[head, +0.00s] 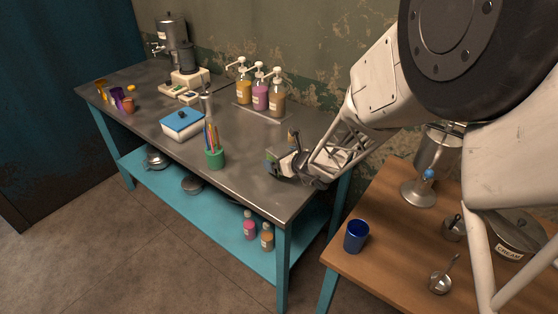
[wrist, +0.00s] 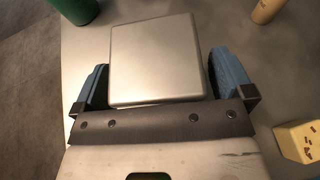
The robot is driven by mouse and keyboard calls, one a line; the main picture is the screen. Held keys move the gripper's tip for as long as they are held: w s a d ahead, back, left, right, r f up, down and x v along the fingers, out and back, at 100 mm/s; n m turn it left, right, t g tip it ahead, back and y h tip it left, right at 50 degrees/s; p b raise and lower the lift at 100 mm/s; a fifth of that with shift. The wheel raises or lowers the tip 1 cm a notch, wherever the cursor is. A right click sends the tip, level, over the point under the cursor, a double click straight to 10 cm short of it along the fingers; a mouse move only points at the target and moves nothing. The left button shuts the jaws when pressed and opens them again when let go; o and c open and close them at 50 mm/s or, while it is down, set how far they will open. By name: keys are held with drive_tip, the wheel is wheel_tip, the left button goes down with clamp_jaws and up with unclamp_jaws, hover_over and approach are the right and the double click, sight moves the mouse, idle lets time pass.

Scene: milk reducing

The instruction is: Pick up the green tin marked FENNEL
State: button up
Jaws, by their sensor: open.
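A square box with a plain silvery top (wrist: 158,60) lies between the fingers of my gripper (wrist: 163,75) in the wrist view. It may be the tin, but no green side and no FENNEL label shows. My gripper is open, with one blue-grey finger on each side of the box. A narrow gap shows at the right finger; contact at the left is unclear. In the head view my gripper (head: 272,164) is low over the right end of the metal table (head: 245,180), and my arm hides most of what is there.
A green cup of coloured sticks (head: 214,159) stands left of my gripper, and a blue-lidded box (head: 182,122) farther left. Pump bottles (head: 260,95) stand behind. A yellow block (wrist: 298,142) is right of my gripper in the wrist view. A wooden table (head: 385,235) stands at the right.

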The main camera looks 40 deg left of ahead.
sight(279, 150)
drive_tip(key=shift+c, duration=0.3)
drive_tip(key=c, duration=1)
drive_tip(key=shift+r, duration=0.2)
drive_tip(key=shift+c, duration=0.2)
drive_tip(key=shift+r, duration=0.55)
wheel_tip(279, 150, up, 2)
drive_tip(key=shift+r, duration=0.1)
drive_tip(key=s+d+r, duration=0.1)
drive_tip(key=s+d, duration=0.9)
drive_tip(key=d, duration=0.2)
drive_tip(key=shift+s+r, duration=0.2)
